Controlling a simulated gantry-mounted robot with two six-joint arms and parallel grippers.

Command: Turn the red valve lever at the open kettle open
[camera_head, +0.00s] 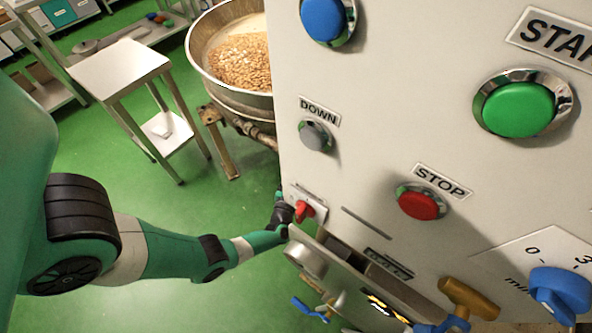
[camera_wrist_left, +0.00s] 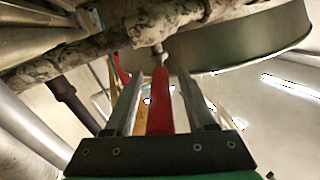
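The red valve lever (camera_wrist_left: 160,103) shows in the left wrist view as a long red bar between the two fingers of my left gripper (camera_wrist_left: 162,84). The fingers stand apart on both sides of it, with a narrow gap visible on each side. In the head view my left arm reaches to the panel's lower left edge, where its gripper end is mostly hidden. The open kettle (camera_head: 203,62), a steel bowl holding nuts, stands behind the panel in the head view. Its dark underside (camera_wrist_left: 245,45) shows in the wrist view. My right gripper is not in view.
A large control panel (camera_head: 380,130) with buttons fills the right of the head view; a red switch (camera_head: 304,211) sits near my left wrist. Crusted pipes (camera_wrist_left: 110,38) run close above the fingers. A steel table (camera_head: 118,68) stands left; green floor there is open.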

